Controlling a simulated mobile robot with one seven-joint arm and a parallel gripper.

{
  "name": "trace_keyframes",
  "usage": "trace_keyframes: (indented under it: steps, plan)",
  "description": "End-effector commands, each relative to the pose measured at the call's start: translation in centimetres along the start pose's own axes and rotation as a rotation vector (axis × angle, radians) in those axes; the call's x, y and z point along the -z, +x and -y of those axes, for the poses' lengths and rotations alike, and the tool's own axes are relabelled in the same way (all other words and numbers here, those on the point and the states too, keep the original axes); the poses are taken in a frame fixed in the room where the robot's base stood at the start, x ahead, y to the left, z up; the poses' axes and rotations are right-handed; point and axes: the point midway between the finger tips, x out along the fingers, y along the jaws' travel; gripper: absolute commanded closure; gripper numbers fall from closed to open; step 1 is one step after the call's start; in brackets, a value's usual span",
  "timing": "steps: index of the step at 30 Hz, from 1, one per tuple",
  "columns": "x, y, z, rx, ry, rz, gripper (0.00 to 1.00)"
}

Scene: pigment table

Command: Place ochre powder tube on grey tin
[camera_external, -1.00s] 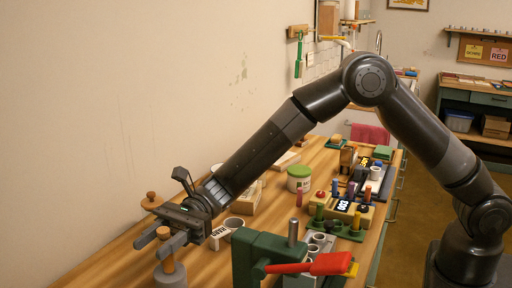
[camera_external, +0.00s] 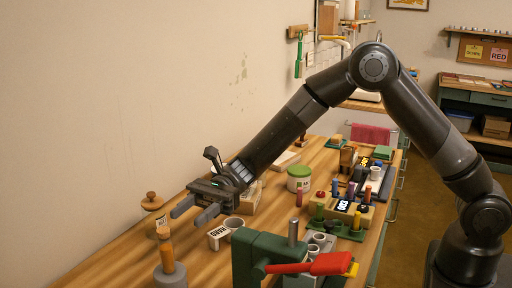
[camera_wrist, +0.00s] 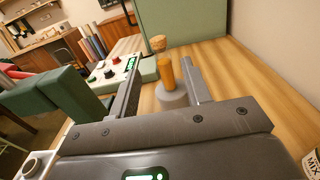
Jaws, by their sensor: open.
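The ochre powder tube (camera_external: 167,257), orange-brown with a cork top, stands about upright on the grey tin (camera_external: 171,278) at the near left of the bench. In the wrist view the tube (camera_wrist: 167,72) also rests on the grey tin (camera_wrist: 172,98), beyond my fingers. How its foot meets the tin top is too small to tell. My gripper (camera_external: 190,216) is open and empty, behind and above the tube, clear of it. In the wrist view my gripper's fingers (camera_wrist: 161,66) are spread apart, with the tube showing in the gap between them.
A green vise (camera_external: 262,258) with a red handle stands right of the tin. A HARD block (camera_external: 219,237) and a grey ring are below my gripper. A wooden-knobbed lid (camera_external: 152,201) and MIX label are near the wall. A green-lidded jar (camera_external: 299,179) stands farther back.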

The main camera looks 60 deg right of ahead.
Motion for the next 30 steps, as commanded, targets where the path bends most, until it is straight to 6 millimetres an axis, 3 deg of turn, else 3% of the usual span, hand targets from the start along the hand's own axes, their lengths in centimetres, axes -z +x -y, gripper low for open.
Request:
trace_keyframes:
  steps: [10,14,23,30]
  plan:
    - [-0.2,-0.9,-0.1,-0.003,-0.006,-0.004,0.56]
    - [-1.4,-1.4,-1.4,-0.028,-0.061,-0.051,0.56]
    - [-5.8,-5.3,-9.0,-0.18,-0.393,-0.337,0.56]
    - [-7.9,-10.3,-15.3,-0.31,-0.679,-0.589,0.56]
